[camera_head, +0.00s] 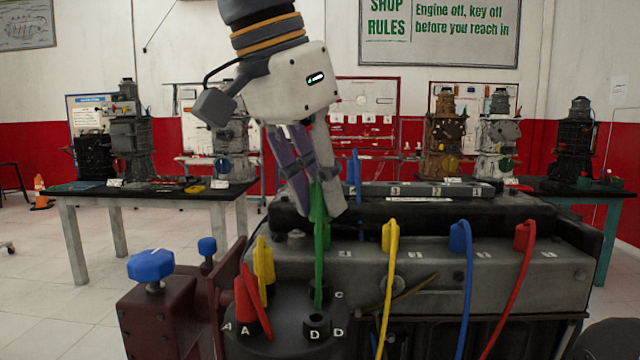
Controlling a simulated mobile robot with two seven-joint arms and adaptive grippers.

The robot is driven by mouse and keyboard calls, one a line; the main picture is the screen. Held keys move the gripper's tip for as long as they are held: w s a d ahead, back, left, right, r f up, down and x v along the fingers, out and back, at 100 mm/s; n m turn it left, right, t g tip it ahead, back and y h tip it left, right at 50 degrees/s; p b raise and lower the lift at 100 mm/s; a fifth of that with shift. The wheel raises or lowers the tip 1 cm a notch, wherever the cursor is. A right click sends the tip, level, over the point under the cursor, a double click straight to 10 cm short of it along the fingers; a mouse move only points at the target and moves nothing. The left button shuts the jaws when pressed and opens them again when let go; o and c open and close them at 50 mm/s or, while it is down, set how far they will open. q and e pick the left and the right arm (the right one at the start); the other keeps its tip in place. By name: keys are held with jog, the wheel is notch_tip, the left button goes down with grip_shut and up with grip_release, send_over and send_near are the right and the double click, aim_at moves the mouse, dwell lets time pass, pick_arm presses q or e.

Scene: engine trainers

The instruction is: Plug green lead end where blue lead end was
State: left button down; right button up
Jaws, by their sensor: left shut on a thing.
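My left gripper (324,208) is above the round black cap (260,325), shut on the green lead end (317,202). The green lead (320,265) hangs down from it towards the cap, passing behind the front socket. That socket (317,325), marked D, is open and empty. A red lead end (245,298) and a yellow lead end (263,262) stand in the cap at the left. A C mark shows behind D; its socket is largely hidden. A blue lead end (460,237) sits on the engine block. Another blue piece (357,175) stands upright behind the gripper; its lower end is hidden.
Yellow (390,236) and red (524,236) lead ends sit on the engine block (430,262), their leads draped over its front. A clamp with blue knobs (151,265) stands left of the cap. Tables with other engines stand behind.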

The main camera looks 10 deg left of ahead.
aim_at(312, 217)
pick_arm(q)
jog(key=shift+f, duration=2.75)
jog(key=shift+f, duration=0.85)
jog(key=c, duration=1.4)
grip_release()
